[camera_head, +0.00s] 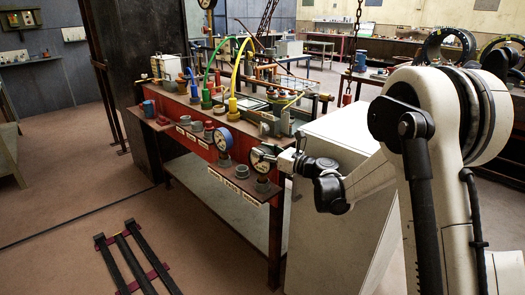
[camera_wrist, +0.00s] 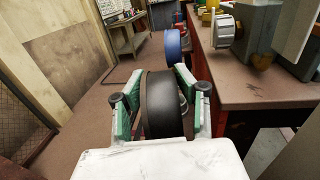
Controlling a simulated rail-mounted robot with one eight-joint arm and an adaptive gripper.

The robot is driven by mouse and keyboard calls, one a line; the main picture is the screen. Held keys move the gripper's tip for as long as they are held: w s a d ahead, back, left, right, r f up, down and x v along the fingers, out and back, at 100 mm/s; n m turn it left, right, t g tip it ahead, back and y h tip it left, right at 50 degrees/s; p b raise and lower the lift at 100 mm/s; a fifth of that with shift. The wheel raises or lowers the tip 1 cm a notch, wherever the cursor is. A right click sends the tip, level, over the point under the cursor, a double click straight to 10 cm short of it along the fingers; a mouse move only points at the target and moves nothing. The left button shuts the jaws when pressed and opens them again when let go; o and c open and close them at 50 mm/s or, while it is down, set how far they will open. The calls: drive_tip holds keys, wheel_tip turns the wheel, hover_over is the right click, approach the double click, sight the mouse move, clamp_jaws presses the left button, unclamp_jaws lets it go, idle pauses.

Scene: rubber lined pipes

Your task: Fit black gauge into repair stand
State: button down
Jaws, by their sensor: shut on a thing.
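The black gauge (camera_head: 261,159) has a pale dial and a black rim. In the wrist view the black gauge (camera_wrist: 161,105) shows as a dark band between the two green-padded fingers. The repair stand (camera_head: 214,171) is a brown-red bench shelf with grey round sockets and small labels. A grey socket (camera_head: 262,185) lies just below the black gauge; I cannot tell whether they touch. Another empty-looking socket (camera_head: 242,171) is to its left.
A blue gauge (camera_head: 222,139) stands on the shelf to the left, and shows ahead in the wrist view (camera_wrist: 172,42). Coloured valves and hoses (camera_head: 232,103) fill the bench behind. A pale cabinet (camera_head: 335,200) stands at right. A black rack (camera_head: 133,262) lies on the floor.

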drive_tip(key=shift+f, duration=0.15)
drive_tip(key=c, duration=1.2)
unclamp_jaws()
drive_tip(key=v, duration=1.2)
drive_tip(key=s+d+r+n+g+h+p, duration=0.1)
drive_tip(key=s+r+n+h, duration=0.25)
drive_tip(key=s+n, duration=0.35)
drive_tip(key=s+r+n+g+h+p, duration=0.1)
drive_tip(key=s+r+n+g+h, duration=0.2)
drive_tip(key=s, duration=0.6)
drive_tip(key=s+d+n+h+p, duration=0.1)
drive_tip(key=s+d+n+h, duration=0.1)
drive_tip(key=s+d+n, duration=0.2)
drive_tip(key=s+d+n+h, duration=0.3)
drive_tip(key=s+n, duration=0.3)
drive_tip(key=s, duration=0.5)
drive_tip(key=s+d+n+h+p, duration=0.1)
drive_tip(key=s+d+n+h, duration=0.2)
drive_tip(key=s+d+n, duration=0.2)
drive_tip(key=shift+s+d+r+t+p, duration=0.1)
drive_tip(key=shift+s+d+t+p, duration=0.1)
drive_tip(key=shift+s, duration=0.5)
drive_tip(key=shift+s+d+t+p, duration=0.15)
drive_tip(key=shift+s+d+t, duration=0.1)
drive_tip(key=shift+s, duration=0.45)
